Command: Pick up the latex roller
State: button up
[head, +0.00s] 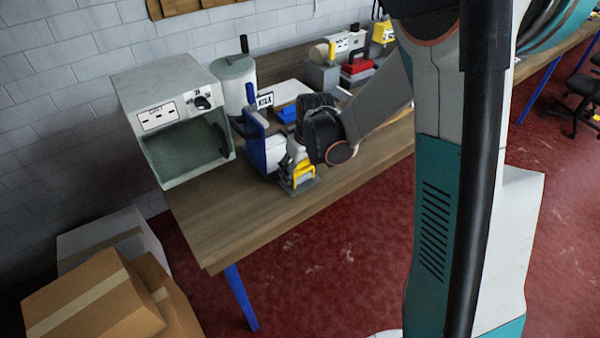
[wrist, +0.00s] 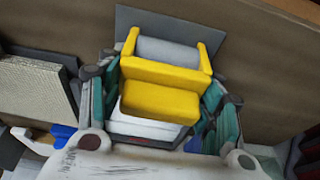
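The latex roller (wrist: 168,75) appears to be the tool with a yellow frame and a grey cylinder in the wrist view. Its yellow part also shows in the head view (head: 299,172), near the table's front edge. It is low over a dark grey plate (wrist: 135,18); whether it touches the plate is unclear. My gripper (wrist: 162,85) is open around it, one teal and grey finger on each side, very close to the yellow frame. I cannot tell whether the fingers touch it. In the head view my gripper (head: 298,160) points down at it and partly hides it.
A blue and white device (head: 258,145) stands just left of my gripper on the wooden table (head: 230,215). Farther left is a grey open-fronted box (head: 175,75), with a white canister (head: 236,80) behind. Cardboard boxes (head: 95,300) sit on the floor. The table's front left is clear.

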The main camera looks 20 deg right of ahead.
jog(key=c, duration=0.4)
jog(key=shift+r, duration=0.1)
notch_tip(320, 180, up, 20)
jog(key=p, duration=0.6)
jog(key=o, duration=0.6)
jog(key=shift+c, duration=1.3)
